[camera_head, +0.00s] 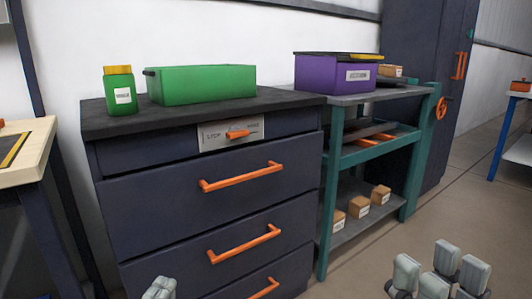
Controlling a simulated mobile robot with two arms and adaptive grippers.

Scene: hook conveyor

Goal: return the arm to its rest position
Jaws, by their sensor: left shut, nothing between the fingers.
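My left gripper (160,288) shows at the bottom edge, left of centre, in front of the dark drawer cabinet (190,225). Its grey fingertips are together with nothing between them. Only the tips are in view. My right gripper (439,272) is at the bottom right, over the floor. Its grey finger pads stand apart and it is open and empty. The rest of both arms is out of view.
A green jar (120,92) and a green bin (204,83) stand on the cabinet. Its orange handles (241,177) stick out. A teal shelf (334,190) holds a purple box (335,72) and small cartons (359,207).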

